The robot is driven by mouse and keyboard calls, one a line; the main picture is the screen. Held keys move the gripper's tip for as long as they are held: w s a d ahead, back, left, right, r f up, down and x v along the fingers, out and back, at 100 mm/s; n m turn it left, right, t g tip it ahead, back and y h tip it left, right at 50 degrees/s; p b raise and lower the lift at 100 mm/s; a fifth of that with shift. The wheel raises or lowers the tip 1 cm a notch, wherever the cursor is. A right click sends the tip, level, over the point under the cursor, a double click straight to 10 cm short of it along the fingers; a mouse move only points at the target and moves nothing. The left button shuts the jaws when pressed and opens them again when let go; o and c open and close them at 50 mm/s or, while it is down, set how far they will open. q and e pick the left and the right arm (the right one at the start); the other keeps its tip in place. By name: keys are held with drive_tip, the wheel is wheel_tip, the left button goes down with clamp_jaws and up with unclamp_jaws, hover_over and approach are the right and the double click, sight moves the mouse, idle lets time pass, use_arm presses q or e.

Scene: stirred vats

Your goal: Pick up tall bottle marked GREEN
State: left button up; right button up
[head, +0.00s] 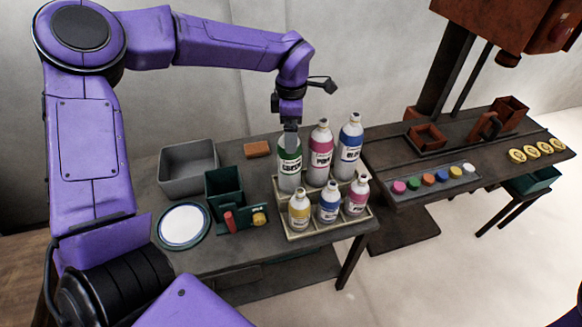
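The tall bottle marked GREEN (289,177) stands upright at the back left of a tiered bottle rack (316,232). My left gripper (291,140) points straight down over the top of this bottle and hides its cap. A finger overlaps the bottle's neck in the picture. I cannot tell whether the fingers are closed on it or only around it. The bottle looks seated in the rack. My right gripper is not in view.
Tall pink (320,155) and blue (348,150) bottles stand close to the right. Short yellow (299,210), blue (328,203) and pink (356,195) bottles stand in front. A grey bin (188,172), dark green container (225,190) and white-faced disc (183,226) lie left.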

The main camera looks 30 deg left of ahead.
use_arm(q)
drive_tip(key=shift+f, duration=0.6)
drive_tip(key=shift+s+a+f, duration=0.2)
drive_tip(key=shift+a, duration=0.1)
drive_tip(key=shift+d, duration=0.15)
drive_tip(key=c, duration=1.5)
clamp_jaws()
drive_tip(key=shift+r, duration=0.1)
